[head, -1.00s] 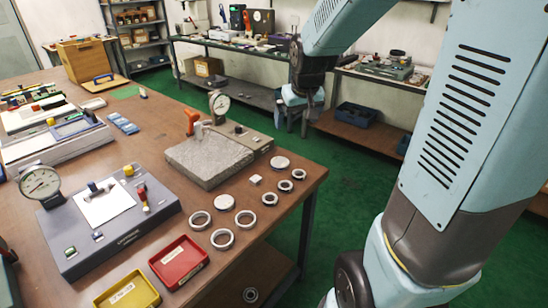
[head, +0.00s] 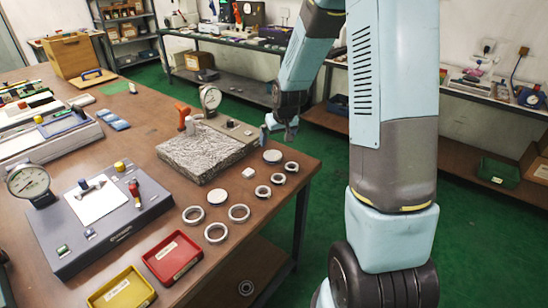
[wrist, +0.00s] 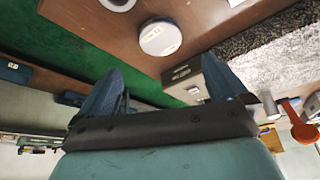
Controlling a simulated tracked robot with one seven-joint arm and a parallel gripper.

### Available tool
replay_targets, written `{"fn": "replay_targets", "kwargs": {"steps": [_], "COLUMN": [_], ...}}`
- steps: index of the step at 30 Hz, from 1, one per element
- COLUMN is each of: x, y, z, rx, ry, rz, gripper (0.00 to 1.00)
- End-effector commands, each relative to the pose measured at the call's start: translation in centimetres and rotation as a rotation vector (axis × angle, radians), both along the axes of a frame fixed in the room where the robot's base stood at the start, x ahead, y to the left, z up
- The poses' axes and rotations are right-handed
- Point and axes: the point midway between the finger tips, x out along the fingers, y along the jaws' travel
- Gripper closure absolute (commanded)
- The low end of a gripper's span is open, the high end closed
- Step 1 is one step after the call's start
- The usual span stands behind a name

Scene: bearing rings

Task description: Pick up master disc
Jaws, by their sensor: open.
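Two plain discs lie flat on the wooden bench (head: 140,150). One disc (head: 272,156) is near the right edge, by the granite plate; the other disc (head: 217,196) is among the rings. I cannot read which is the master disc. My gripper (head: 279,132) is open and empty, above and beyond that disc at the bench edge. In the wrist view the fingers (wrist: 162,68) are apart, with the disc beyond their tips, untouched.
Several bearing rings (head: 215,233) and a small white block (head: 248,173) lie nearby. The granite plate (head: 205,150) with a dial gauge (head: 210,97) stands close on the left. A red tray (head: 172,256) and a yellow tray (head: 122,290) are at the front.

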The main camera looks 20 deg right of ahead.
Motion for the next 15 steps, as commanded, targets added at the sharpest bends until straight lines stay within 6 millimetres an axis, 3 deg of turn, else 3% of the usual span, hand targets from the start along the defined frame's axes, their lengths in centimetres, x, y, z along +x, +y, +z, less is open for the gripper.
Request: {"fn": "replay_targets", "kwargs": {"steps": [6, 15], "x": [1.1, 1.8], "y": [0.2, 0.2], "z": [-2.9, -4.4], "rx": [0.000, 0.000], "ry": [0.001, -0.001], "rz": [0.000, -0.001], "gripper": [0.00, 0.00]}}
